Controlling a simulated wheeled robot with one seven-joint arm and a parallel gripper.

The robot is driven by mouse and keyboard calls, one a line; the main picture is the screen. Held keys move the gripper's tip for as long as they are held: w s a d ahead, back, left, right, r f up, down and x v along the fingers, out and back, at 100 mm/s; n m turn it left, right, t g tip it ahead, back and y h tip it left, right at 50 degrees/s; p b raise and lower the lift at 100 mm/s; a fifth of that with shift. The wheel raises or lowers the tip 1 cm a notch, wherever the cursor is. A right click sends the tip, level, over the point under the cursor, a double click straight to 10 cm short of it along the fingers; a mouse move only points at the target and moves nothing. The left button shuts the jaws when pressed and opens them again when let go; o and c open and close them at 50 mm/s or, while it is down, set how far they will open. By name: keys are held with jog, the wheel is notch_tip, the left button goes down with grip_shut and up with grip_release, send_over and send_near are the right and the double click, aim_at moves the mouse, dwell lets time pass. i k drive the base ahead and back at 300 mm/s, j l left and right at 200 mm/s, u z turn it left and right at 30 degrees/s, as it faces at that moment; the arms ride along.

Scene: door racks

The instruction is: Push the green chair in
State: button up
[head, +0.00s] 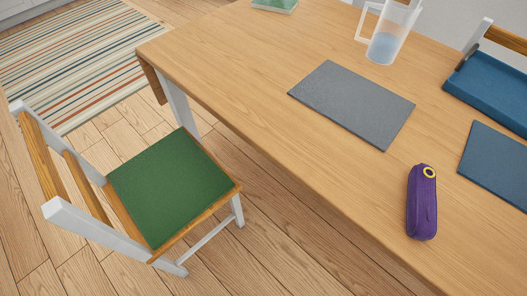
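The green chair (170,188) stands on the wood floor at the left of the head view. It has a green seat pad, wooden slats and white legs and back posts. Its backrest is toward the left and its seat front faces right, toward the table (232,70). The seat is outside the table's near long edge, with a strip of bare floor between them in the picture. My gripper is not in view.
On the table are a grey placemat (352,104), a purple pouch (422,202), a clear pitcher (388,35) and a blue placemat (497,163). A blue-seated chair (490,85) is at the far side. A striped rug (75,58) lies behind the green chair. Floor below the table's near edge is clear.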

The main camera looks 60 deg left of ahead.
aim_at(164, 192)
jog(key=u, duration=2.8)
jog(key=l+u, duration=0.15)
jog(key=u, duration=0.25)
jog(key=l+u, duration=0.1)
jog(key=u, duration=0.35)
jog(key=l+u, duration=0.15)
jog(key=u, duration=0.3)
jog(key=i, duration=0.05)
